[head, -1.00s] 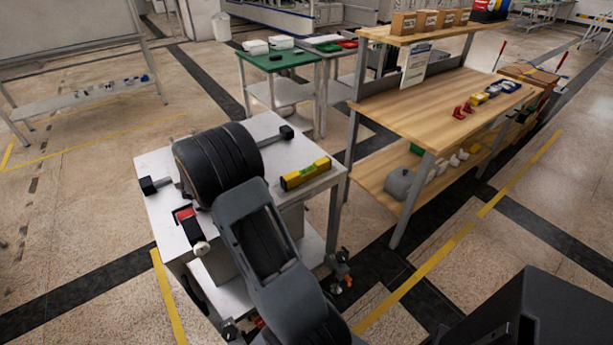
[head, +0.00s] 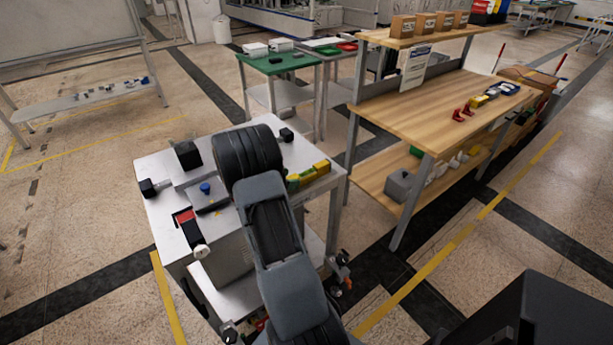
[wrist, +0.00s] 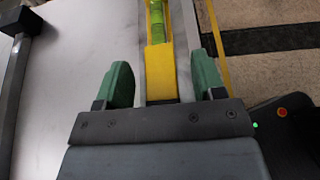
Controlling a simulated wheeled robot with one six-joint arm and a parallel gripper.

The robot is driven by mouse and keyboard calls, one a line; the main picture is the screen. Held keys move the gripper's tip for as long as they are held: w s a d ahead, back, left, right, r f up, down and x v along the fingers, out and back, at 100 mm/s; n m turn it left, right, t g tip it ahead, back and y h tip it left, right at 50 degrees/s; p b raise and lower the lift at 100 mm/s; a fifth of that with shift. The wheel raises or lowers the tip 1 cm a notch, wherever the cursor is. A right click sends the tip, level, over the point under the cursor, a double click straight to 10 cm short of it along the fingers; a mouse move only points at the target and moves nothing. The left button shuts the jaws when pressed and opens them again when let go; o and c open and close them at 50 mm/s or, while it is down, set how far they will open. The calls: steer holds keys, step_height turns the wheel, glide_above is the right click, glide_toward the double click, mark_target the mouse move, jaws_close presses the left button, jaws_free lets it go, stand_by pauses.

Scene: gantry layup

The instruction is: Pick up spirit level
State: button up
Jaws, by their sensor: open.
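The yellow spirit level (head: 318,171) lies on the right edge of the white table (head: 160,167), partly hidden behind my arm in the head view. In the wrist view the spirit level (wrist: 161,72) runs lengthwise between the two green fingers of my gripper (wrist: 161,82), with its green vial near the top of the picture. The fingers stand apart with a gap on each side of the level. Its far end is cut off by the frame. In the head view the fingertips are mostly hidden by my arm and wrist.
A device with black end blocks (head: 187,154) and a blue knob (head: 205,188) stands left of my arm on the table. A wooden workbench (head: 420,112) stands to the right across a gap of floor. A green-topped table (head: 272,64) is behind.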

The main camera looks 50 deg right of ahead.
steer(key=shift+s+d+f, duration=0.2)
steer(key=shift+d+f, duration=0.05)
steer(key=shift+d, duration=0.3)
steer(key=c, duration=1.1)
jaws_close()
steer(key=shift+r, duration=0.15)
